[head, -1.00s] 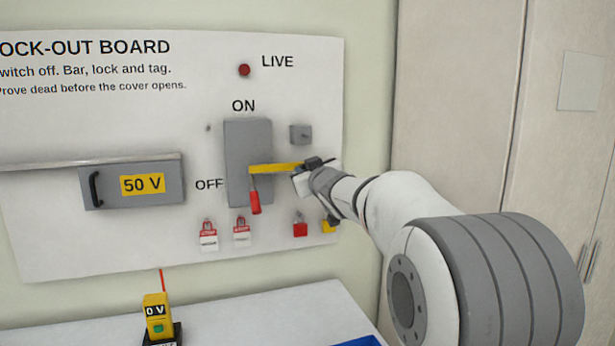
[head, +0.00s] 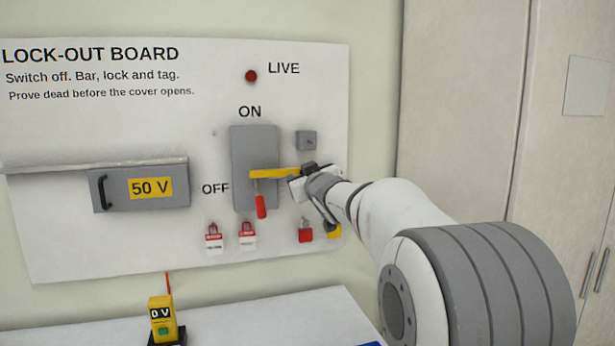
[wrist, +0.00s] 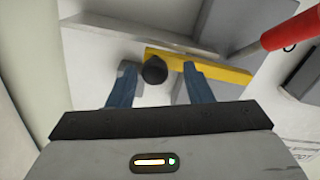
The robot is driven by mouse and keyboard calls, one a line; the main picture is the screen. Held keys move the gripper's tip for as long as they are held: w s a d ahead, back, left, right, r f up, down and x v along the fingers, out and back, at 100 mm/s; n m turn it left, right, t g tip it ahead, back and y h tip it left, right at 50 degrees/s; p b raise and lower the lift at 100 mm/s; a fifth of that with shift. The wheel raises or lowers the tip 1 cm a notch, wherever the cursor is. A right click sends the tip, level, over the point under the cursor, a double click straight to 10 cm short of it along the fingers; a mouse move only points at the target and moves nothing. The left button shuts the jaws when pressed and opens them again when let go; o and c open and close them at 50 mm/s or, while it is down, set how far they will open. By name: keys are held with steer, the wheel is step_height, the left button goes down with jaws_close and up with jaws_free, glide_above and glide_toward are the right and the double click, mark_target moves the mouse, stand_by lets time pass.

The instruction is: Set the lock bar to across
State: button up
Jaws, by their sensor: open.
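The yellow lock bar (head: 274,174) lies nearly level across the front of the grey switch box (head: 241,145), with its right end at my gripper (head: 303,180). In the wrist view my gripper (wrist: 159,84) is open, its two blue-grey fingers apart. A round black knob (wrist: 154,70) at one end of the yellow bar (wrist: 215,68) shows between the fingers, nearer the left one. I cannot tell whether either finger touches it. The red switch handle (head: 261,206) hangs downward beside the OFF label. My gripper hides the bar's right end in the head view.
A grey block (head: 306,140) sits just above my gripper. Red-and-white tags (head: 214,238) and a red padlock (head: 306,232) hang below the switch. A 50 V cover (head: 140,187) is at left. A yellow 0 V tester (head: 162,320) stands on the white bench (head: 260,318).

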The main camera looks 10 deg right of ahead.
steer(key=shift+s, duration=0.1)
steer(key=s, duration=0.7)
steer(key=shift+s+d, duration=0.2)
steer(key=shift+s, duration=0.1)
steer(key=s+a+f+m+g+p, duration=0.2)
steer(key=s+f+g, duration=0.5)
steer(key=s+f, duration=0.6)
steer(key=s+a+f+m+g+h+p, duration=0.1)
steer(key=s+f+g, duration=0.7)
steer(key=s, duration=1.2)
step_height(320, 180, down, 5)
steer(key=shift+s+a+r+m+p, duration=0.1)
steer(key=shift+s+a+m+p, duration=0.15)
steer(key=shift+a+m+p, duration=0.55)
